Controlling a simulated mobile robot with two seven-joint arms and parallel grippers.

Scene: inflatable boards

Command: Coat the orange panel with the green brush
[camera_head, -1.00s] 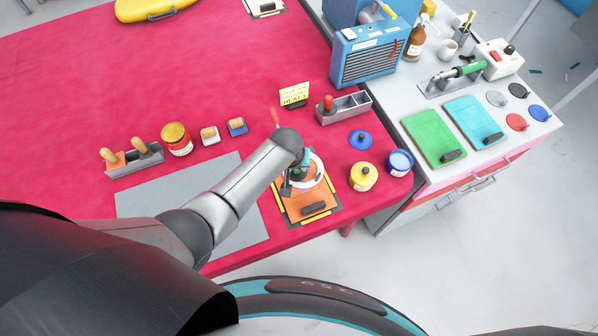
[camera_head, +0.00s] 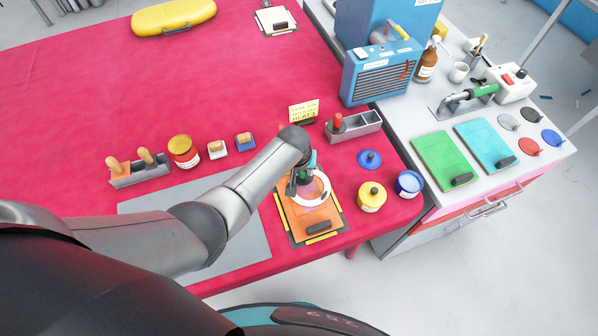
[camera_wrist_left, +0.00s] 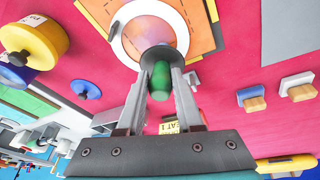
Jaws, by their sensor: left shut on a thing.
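The orange panel (camera_head: 303,222) lies on the pink table near its front edge, on a dark board with yellow strips. A white ring (camera_head: 327,192) lies on it; in the left wrist view the ring (camera_wrist_left: 120,22) surrounds a pale orange area. In the left wrist view my left gripper (camera_wrist_left: 160,66) is shut on the green brush, whose green handle (camera_wrist_left: 161,82) shows between the fingers. A dark round part hides the brush's tip, so I cannot tell whether it touches the panel. My right gripper is not in view.
A yellow pot (camera_head: 371,198), a blue pot (camera_head: 409,184) and a blue lid (camera_head: 370,159) stand right of the panel. A grey tray (camera_head: 356,127) and a yellow sign (camera_head: 303,112) are behind. A grey mat (camera_head: 240,262) lies left, under my arm.

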